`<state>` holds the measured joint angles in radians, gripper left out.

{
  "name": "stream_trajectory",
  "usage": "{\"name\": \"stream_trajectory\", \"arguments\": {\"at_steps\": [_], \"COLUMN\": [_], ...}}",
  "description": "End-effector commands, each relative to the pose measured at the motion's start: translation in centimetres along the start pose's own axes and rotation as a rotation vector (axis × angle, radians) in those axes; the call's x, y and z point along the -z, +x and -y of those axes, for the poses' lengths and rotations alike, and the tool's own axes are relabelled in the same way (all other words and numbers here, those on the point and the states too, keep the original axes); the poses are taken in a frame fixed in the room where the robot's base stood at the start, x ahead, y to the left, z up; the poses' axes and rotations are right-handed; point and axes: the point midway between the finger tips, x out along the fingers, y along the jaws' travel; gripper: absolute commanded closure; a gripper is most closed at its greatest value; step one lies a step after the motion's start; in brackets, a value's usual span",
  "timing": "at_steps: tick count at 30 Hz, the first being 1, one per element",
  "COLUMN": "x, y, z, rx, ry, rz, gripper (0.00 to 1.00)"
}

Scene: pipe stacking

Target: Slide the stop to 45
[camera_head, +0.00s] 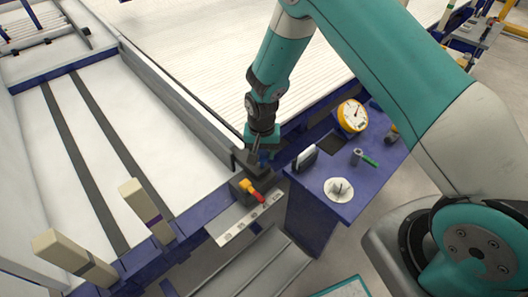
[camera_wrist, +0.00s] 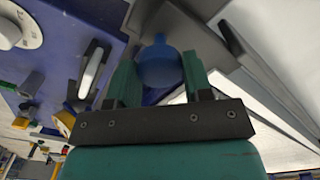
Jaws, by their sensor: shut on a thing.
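The stop (camera_head: 240,186) is a dark block on the blue rail at the front edge of the white bed. It carries a yellow lever with a red tip (camera_head: 252,192), pointing toward the lower right. My gripper (camera_head: 262,152) reaches down onto the stop from above. In the wrist view its two green fingers stand either side of a round blue knob (camera_wrist: 158,64) and are shut on it. The fingers and wrist partly hide the knob in the head view. A pale metal strip with several marks (camera_head: 232,230) lies just in front of the stop; no number is readable.
Right of the stop is a blue cabinet (camera_head: 322,208) with an upright handle (camera_head: 305,158), a white dial (camera_head: 339,190), a yellow gauge (camera_head: 352,115) and a small grey cylinder (camera_head: 357,157). Two cream posts (camera_head: 145,208) stand left along the rail. A long grey fence (camera_head: 180,98) runs behind.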

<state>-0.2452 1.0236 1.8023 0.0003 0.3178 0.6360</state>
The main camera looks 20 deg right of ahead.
Motion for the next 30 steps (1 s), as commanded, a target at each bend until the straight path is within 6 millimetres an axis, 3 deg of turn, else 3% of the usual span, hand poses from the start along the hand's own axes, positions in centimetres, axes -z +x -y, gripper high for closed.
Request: {"name": "stream_trajectory", "arguments": {"at_steps": [2,3,6,17,23,30], "x": [0.1,0.1,0.1,0.1,0.2,0.2], "y": [-0.1,-0.1,-0.1,-0.7,-4.3,-10.6], "z": [0.0,0.0,0.0,-0.1,0.0,0.0], "rx": [0.002,0.002,0.002,0.002,0.004,0.005], "ry": [-0.002,-0.002,-0.001,0.000,0.000,0.000], "rz": [-0.002,-0.002,-0.002,-0.002,-0.005,-0.006], "gripper": [0.97,0.49,0.29,0.29,0.29,0.29]}}
